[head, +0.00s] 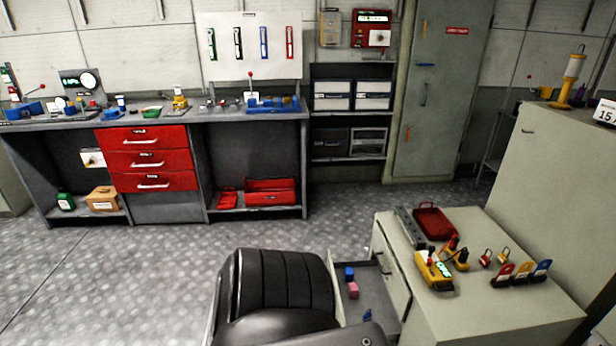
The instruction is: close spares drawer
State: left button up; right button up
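An open drawer (378,292) stands out from the left side of the beige cabinet (470,318) at the lower right. I see no label that names this drawer. The red drawers (148,158) under the workbench at the left look shut. Neither of my grippers is in view.
The cabinet top holds a red tray (434,222), a yellow handheld device (433,270) and several padlocks and tags (521,272). A tall beige cabinet (565,190) stands at the right. The floor (130,270) left of the chair is clear. A workbench (215,120) lines the back wall.

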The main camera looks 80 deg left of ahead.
aim_at(375, 294)
jog(key=u, duration=2.25)
